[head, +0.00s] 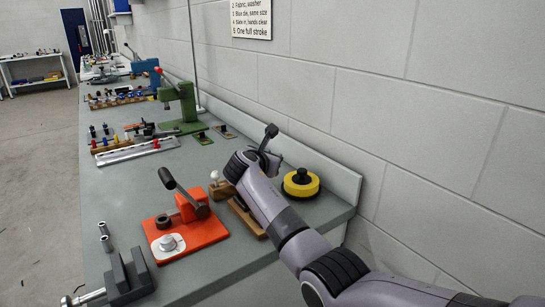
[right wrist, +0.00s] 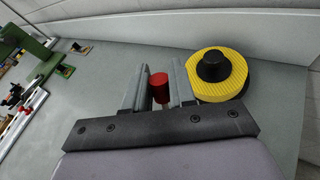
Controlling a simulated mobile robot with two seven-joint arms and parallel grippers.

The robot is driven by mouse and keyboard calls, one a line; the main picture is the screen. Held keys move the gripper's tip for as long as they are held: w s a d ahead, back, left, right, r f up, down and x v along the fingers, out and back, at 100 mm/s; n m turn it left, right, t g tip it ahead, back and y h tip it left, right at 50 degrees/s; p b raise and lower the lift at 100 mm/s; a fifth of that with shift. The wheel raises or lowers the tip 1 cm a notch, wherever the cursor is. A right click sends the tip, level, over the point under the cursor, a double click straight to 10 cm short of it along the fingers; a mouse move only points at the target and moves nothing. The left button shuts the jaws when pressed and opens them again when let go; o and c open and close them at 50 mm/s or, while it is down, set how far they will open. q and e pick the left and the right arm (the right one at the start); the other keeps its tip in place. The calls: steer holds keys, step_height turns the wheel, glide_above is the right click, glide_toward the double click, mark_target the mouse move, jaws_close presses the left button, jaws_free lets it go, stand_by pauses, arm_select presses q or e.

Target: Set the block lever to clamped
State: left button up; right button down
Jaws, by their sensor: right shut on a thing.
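In the right wrist view, my right gripper (right wrist: 160,72) is shut on a short red cylinder (right wrist: 158,92) that sits between its two grey fingers. I cannot tell from this view what the red cylinder is fixed to or how its lever is angled. In the head view my right arm reaches in over the bench and covers the gripper's grip. A wooden block (head: 243,219) lies partly hidden under that arm. A dark upright piece with a rounded end (head: 270,131) rises just beyond my wrist. My left gripper is not in view.
A yellow disc with a black knob (head: 301,183) stands right of my wrist, near the wall. A red press with a black handle (head: 185,225) and a grey vise (head: 127,280) stand left. A green press (head: 182,105) stands farther back.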

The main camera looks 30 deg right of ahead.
steer(key=shift+a+r+n+h, duration=0.15)
steer(key=shift+a+n+h, duration=0.15)
steer(key=shift+a+h, duration=0.25)
steer(key=shift+s+a+t+h, duration=0.1)
steer(key=shift+a+t+h, duration=0.2)
steer(key=shift+t, duration=0.1)
steer(key=shift+a+n+t+h, duration=0.3)
steer(key=shift+a+n+h, duration=0.2)
steer(key=shift+a+h, duration=0.05)
steer(key=shift+s+a+n+t+h+b, duration=0.1)
steer(key=shift+a+n+t+h+b, duration=0.65)
steer(key=shift+a+b, duration=0.45)
steer(key=c, duration=1)
jaws_free()
steer(key=shift+c, duration=0.2)
